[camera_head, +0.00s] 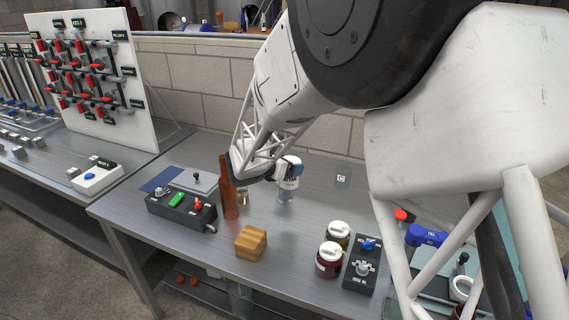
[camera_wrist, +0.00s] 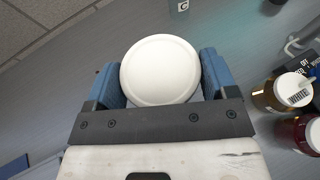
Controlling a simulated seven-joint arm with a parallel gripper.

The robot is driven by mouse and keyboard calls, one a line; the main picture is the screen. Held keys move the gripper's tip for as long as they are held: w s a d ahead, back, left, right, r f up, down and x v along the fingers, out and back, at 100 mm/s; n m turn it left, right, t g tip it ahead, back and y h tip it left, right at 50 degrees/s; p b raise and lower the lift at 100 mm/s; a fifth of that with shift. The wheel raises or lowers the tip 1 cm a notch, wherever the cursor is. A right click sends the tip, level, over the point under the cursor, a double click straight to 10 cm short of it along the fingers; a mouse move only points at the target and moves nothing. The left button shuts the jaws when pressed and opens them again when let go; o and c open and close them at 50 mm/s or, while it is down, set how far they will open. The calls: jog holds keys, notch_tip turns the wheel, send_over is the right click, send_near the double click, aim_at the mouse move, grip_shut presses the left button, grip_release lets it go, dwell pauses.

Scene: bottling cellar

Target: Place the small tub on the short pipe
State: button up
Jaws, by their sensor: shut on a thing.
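My gripper (camera_head: 289,167), with blue fingers, is shut on a small white tub (camera_head: 288,183) over the middle of the table. In the wrist view the tub's round pale lid (camera_wrist: 160,70) faces the camera, with one blue finger on each side. A short grey cylindrical piece (camera_head: 285,196) shows directly below the tub in the head view; it may be the short pipe. I cannot tell whether the tub touches it or is above it. The wrist view hides whatever is beneath the tub.
A brown bottle (camera_head: 228,189) stands close left of the gripper, beside a small glass jar (camera_head: 243,198). A wooden block (camera_head: 251,243), two lidded jars (camera_head: 338,236) (camera_head: 329,261) and a switch box (camera_head: 361,269) are nearer. A black control box (camera_head: 181,209) sits left.

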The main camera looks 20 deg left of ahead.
jog(key=w+a, duration=0.4)
jog(key=w, duration=0.2)
jog(key=shift+a+f, duration=0.15)
jog(key=shift+f, duration=0.2)
jog(key=shift+f, duration=1.75)
jog(key=shift+f, duration=0.15)
jog(key=o, duration=1)
